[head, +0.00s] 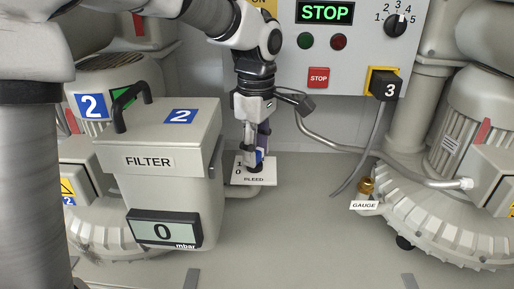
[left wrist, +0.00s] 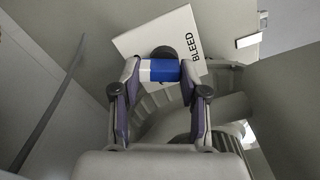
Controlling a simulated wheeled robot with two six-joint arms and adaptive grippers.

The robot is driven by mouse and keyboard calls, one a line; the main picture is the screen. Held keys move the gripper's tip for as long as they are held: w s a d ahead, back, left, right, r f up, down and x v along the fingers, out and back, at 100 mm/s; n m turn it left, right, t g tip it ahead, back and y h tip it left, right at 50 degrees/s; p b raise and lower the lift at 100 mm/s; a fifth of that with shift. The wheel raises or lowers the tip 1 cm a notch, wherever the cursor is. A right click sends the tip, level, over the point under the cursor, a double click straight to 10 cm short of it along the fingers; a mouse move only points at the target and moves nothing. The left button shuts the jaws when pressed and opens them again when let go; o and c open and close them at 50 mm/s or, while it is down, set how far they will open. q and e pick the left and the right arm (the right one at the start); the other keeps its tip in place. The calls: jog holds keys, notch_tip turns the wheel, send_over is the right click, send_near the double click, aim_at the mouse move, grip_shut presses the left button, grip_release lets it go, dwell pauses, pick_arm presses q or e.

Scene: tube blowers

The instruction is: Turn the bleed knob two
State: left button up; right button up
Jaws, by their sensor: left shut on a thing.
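The bleed knob (left wrist: 160,70) has a blue and white grip and a dark round part behind it, on a white plate marked BLEED (left wrist: 201,43). In the head view the plate (head: 267,180) lies between the filter box and the wall, with the marks 1 and 0 on it. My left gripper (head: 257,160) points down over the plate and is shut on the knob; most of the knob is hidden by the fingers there. In the left wrist view my left gripper (left wrist: 160,85) has one finger on each side of the blue and white grip. My right gripper is not in view.
A control panel (head: 350,50) showing STOP is behind. A brass gauge fitting (head: 366,187) and a cable (head: 371,150) are to the right.

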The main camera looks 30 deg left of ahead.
pick_arm(q)
jog(key=n, duration=0.7)
jog(key=shift+s+a+f, duration=0.1)
jog(key=shift+a+f, duration=0.05)
jog(key=n, duration=0.6)
jog(key=shift+s+a+n, duration=0.1)
jog(key=shift+s+n, duration=0.05)
jog(key=shift+n, duration=0.25)
jog(key=o, duration=1.1)
jog(key=shift+o, duration=0.2)
